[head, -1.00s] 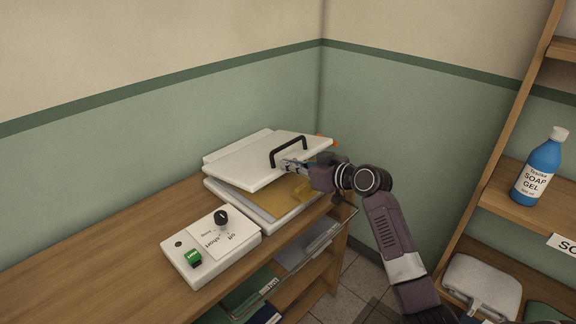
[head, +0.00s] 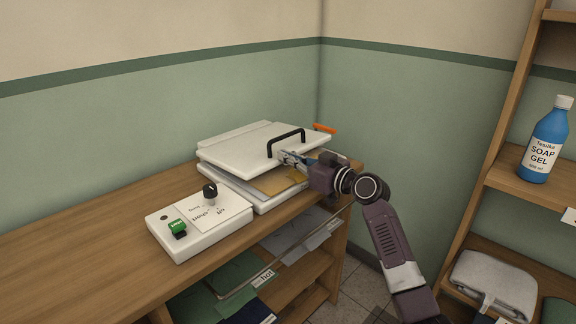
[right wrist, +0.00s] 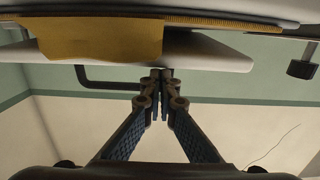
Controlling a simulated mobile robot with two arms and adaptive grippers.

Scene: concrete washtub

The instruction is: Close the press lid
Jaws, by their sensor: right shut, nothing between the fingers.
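The press stands on the wooden bench in the head view. Its white lid (head: 238,155) is partly open, tilted above the white base (head: 262,206), with a gap at the front showing a tan pad (head: 276,181). A black bar handle (head: 287,134) stands on the lid's top. My right gripper (head: 286,157) is shut and empty at the lid's front right edge, just below the handle. In the right wrist view its fingertips (right wrist: 160,76) overlap the lid's edge (right wrist: 215,52); I cannot tell if they touch. My left gripper is not in view.
A control box (head: 200,222) with a black knob (head: 210,194) and green switch (head: 177,227) sits in front of the press. Shelves below the bench hold folders. At right, a shelf unit holds a blue soap bottle (head: 548,142) and a folded towel (head: 494,281).

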